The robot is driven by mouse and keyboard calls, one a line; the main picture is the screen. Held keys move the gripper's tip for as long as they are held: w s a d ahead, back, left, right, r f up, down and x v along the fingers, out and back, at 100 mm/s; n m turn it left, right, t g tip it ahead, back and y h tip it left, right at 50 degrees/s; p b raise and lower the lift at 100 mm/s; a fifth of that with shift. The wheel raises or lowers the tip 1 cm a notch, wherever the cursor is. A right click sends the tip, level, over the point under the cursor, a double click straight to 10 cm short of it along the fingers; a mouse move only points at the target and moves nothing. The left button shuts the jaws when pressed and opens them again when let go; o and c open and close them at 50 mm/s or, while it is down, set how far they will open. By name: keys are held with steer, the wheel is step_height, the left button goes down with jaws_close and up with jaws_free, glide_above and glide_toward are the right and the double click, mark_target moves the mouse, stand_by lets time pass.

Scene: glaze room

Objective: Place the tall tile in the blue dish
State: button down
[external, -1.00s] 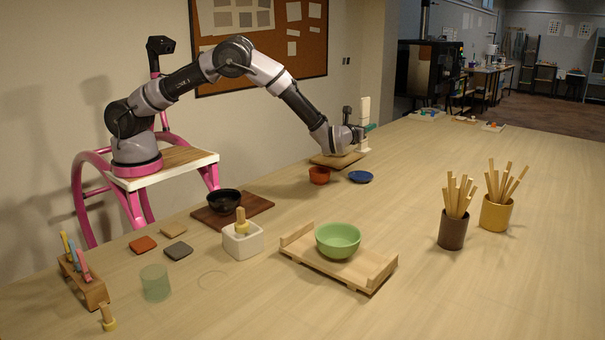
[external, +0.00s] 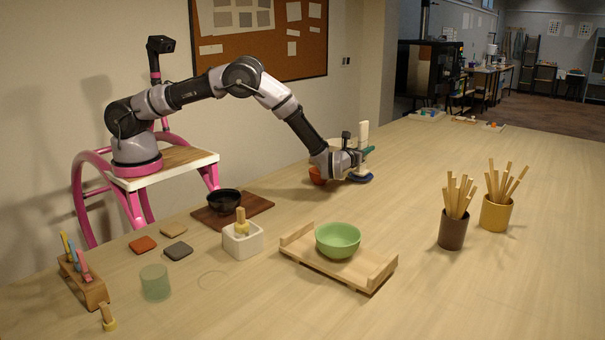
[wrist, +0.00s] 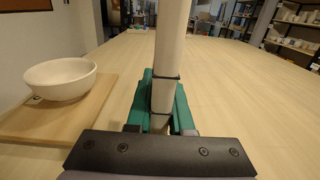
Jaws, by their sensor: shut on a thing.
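The tall tile (external: 362,133), a white upright slab, is held between the green fingers of my gripper (external: 367,152). In the wrist view, the tile (wrist: 170,50) rises through the top of the picture, with my gripper (wrist: 162,100) shut on it near its lower part. The blue dish (external: 363,180) lies on the table directly below my gripper, partly covered by it. The tile's lower end is over the dish, but I cannot tell if it touches. The dish is hidden in the wrist view.
A red-orange cup (external: 316,176) stands just left of the dish, partly behind my wrist. A white bowl (wrist: 60,79) sits on a wooden board (wrist: 75,122) at left in the wrist view. A green bowl (external: 338,240) stands on a wooden tray (external: 372,278) nearer.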

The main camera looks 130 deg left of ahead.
steer(key=shift+f, duration=0.4)
steer(key=c, duration=0.8)
jaws_free()
steer(key=d+r, duration=0.1)
steer(key=d, duration=1.1)
